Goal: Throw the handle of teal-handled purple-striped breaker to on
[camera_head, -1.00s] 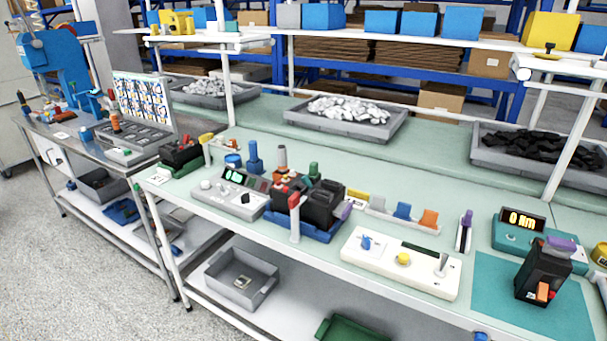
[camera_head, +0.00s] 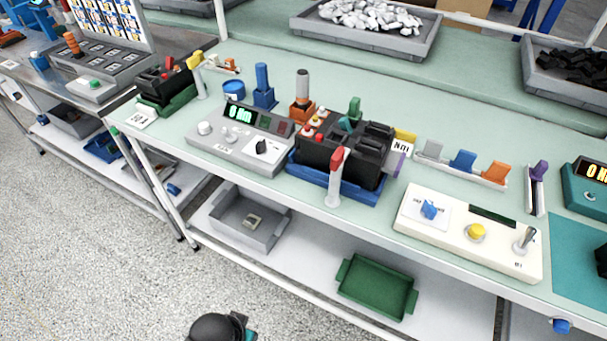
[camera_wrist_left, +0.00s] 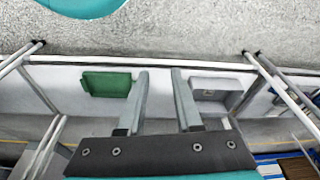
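Several black breakers (camera_head: 330,152) stand in a blue holder (camera_head: 362,190) on the bench, near the middle of the head view. A teal handle (camera_head: 347,124) shows among them, beside a green piece. A purple piece (camera_head: 398,166) shows at the holder's right edge. I cannot make out a purple stripe or which breaker it belongs to. My left gripper (camera_wrist_left: 161,72) shows in the left wrist view with its two fingers apart and nothing between them. It is away from the breakers, which this view does not show. My right gripper is not in view.
A grey control box (camera_head: 238,142) stands left of the breakers, and a cream switch box (camera_head: 465,240) right of them. A red-topped white lever (camera_head: 335,180) stands in front of the holder. A green tray (camera_head: 377,288) and grey bin (camera_head: 240,230) sit on the lower shelf.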

